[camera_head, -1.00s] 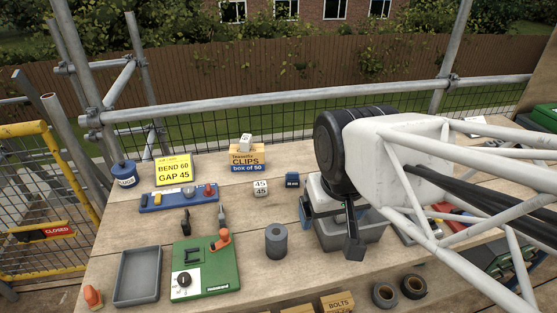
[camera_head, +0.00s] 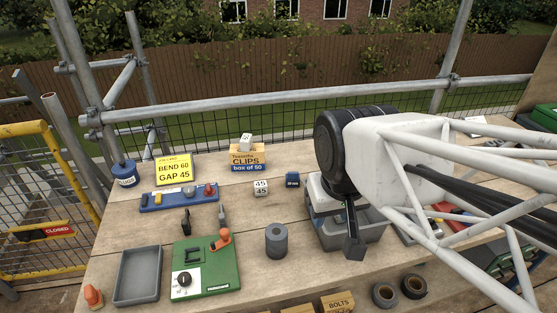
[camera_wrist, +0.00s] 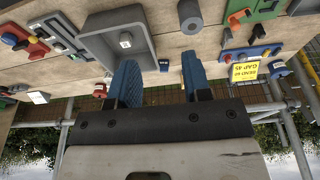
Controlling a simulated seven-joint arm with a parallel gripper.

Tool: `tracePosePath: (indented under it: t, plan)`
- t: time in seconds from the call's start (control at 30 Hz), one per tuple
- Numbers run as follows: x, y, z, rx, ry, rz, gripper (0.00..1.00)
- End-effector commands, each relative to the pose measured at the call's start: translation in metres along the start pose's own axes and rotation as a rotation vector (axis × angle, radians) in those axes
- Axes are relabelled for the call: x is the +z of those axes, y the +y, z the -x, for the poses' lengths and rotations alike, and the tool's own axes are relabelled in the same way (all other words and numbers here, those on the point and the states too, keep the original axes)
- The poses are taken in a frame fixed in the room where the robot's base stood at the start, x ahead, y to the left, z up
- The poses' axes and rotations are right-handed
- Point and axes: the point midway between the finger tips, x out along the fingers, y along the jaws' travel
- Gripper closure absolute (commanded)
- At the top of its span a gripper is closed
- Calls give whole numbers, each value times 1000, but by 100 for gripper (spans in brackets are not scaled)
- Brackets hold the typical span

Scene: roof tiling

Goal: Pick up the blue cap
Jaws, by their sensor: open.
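My gripper is open and empty in the wrist view (camera_wrist: 160,62), its two blue fingers apart. In the head view its front is partly hidden by my wrist, over the grey bin (camera_head: 376,236). A small blue item at the left end of the blue rack (camera_head: 172,205) may be the blue cap (camera_head: 145,199); it is too small to be sure. A small blue block with white marking (camera_head: 292,180) stands alone on the boards, left of my gripper. It shows between the fingers in the wrist view (camera_wrist: 163,65), apart from them.
A white numbered cube (camera_head: 261,187) and the clips box (camera_head: 247,158) stand near the blue block. A grey cylinder (camera_head: 276,241), green board (camera_head: 206,268) and grey tray (camera_head: 138,276) lie nearer.

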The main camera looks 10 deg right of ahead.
Motion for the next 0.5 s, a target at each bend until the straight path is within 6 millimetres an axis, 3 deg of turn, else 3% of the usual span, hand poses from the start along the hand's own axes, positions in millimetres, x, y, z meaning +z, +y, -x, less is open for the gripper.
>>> tracePosePath:
  t: [0.27,0.5]
  plan:
    - [-1,0,0,-2,-2,-4,55]
    - [-13,-3,-5,-36,-42,-71,55]
